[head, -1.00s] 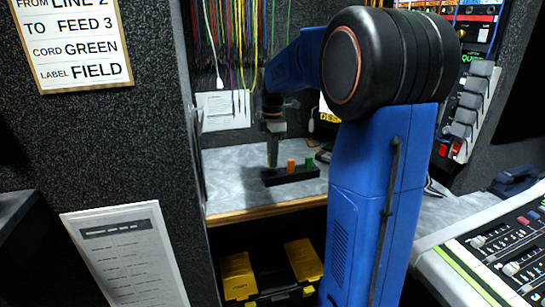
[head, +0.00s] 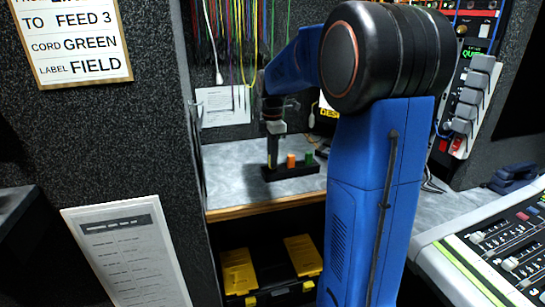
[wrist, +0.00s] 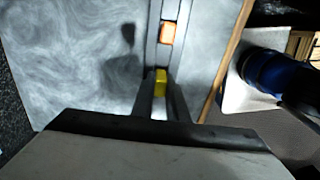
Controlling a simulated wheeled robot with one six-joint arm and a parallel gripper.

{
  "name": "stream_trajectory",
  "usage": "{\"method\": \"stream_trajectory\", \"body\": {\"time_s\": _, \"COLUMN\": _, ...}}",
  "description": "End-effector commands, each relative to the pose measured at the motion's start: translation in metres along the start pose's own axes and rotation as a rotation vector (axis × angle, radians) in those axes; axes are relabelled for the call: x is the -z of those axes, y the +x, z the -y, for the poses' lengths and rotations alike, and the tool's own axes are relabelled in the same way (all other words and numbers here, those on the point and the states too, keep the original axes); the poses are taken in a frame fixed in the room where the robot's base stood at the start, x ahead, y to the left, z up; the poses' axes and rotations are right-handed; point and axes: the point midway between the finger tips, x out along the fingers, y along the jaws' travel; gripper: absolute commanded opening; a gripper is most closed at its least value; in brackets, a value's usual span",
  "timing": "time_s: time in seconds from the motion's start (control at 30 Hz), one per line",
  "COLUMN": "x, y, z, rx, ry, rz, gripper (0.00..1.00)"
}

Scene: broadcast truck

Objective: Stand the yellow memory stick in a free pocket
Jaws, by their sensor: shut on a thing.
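A black pocketed holder (head: 296,174) stands on the grey counter, and part of it shows in the wrist view (wrist: 151,50). An orange stick (head: 291,160) stands near its middle and a green stick (head: 309,159) towards its right end. The orange stick also shows in the wrist view (wrist: 167,33). My gripper (head: 272,160) points down at the holder's left end, left of the orange stick. In the wrist view my gripper (wrist: 160,90) is shut on the yellow memory stick (wrist: 160,82). The stick's lower end is hidden, so I cannot tell how deep it sits.
The grey counter (head: 230,180) has a wooden front edge (head: 250,208), with clear room left of the holder. Coloured cords hang behind. A black case with yellow parts (head: 303,255) sits below. A mixing desk (head: 500,250) stands at the right.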

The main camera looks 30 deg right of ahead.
Motion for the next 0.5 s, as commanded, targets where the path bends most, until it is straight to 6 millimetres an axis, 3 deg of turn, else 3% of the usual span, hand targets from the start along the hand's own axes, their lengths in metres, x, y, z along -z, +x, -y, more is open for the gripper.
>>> {"method": "stream_trajectory", "body": {"time_s": 0.5, "x": 0.0000, "y": 0.0109, "z": 0.0003, "rx": 0.001, "ry": 0.000, "rz": 0.000, "gripper": 0.00}}
